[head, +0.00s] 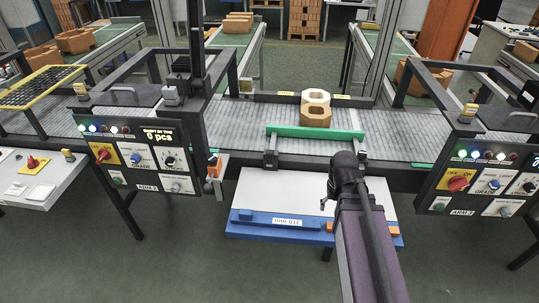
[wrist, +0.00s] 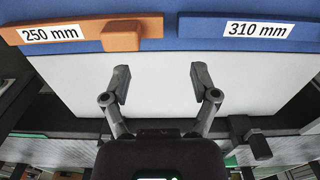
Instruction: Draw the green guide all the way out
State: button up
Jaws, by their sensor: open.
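Whether the green slivers in the wrist view belong to the guide, I cannot tell.
The white panel (head: 275,190) has a blue front edge (head: 262,234) with a 310 mm label. An orange 250 mm block (wrist: 124,38) sits there too. A tan brick (head: 316,117) with a paler top stands on the conveyor. Control boxes (head: 140,160) (head: 480,185) flank the panel.

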jog(key=w+a+r+p, duration=0.4)
jog(key=w+a, duration=0.1)
jog(key=w, duration=0.2)
jog(key=w+a+r+p, duration=0.3)
jog(key=w+a+r, duration=0.15)
jog(key=w, duration=0.35)
notch_tip(320, 180, up, 4)
jog(key=p, duration=0.5)
send_over(270, 152)
jog(key=shift+w+a+r, duration=0.1)
jog(key=shift+r, duration=0.05)
notch_tip(270, 152, down, 14)
jog(key=b, duration=1.3)
jog(key=shift+r+b, duration=0.1)
jog(key=shift+b, duration=0.3)
grip_shut()
